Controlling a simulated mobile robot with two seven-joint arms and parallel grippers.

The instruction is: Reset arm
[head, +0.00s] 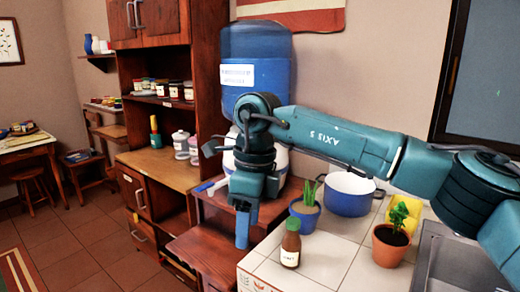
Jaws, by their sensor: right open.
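My right arm comes in from the right and reaches across the counter. My right gripper (243,232) hangs at the arm's end, pointing down, in front of the wooden cabinet and left of the counter. It is open and I see nothing held in it. It is seen side-on, so the gap between the fingers is hard to make out. My left gripper is not in view.
The tiled counter (334,252) holds a brown bottle (290,246), a blue plant pot (304,217), a blue cooking pot (348,200) and a terracotta pot (390,247). A sink (440,262) lies right. A large blue water container (256,62) stands behind my arm.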

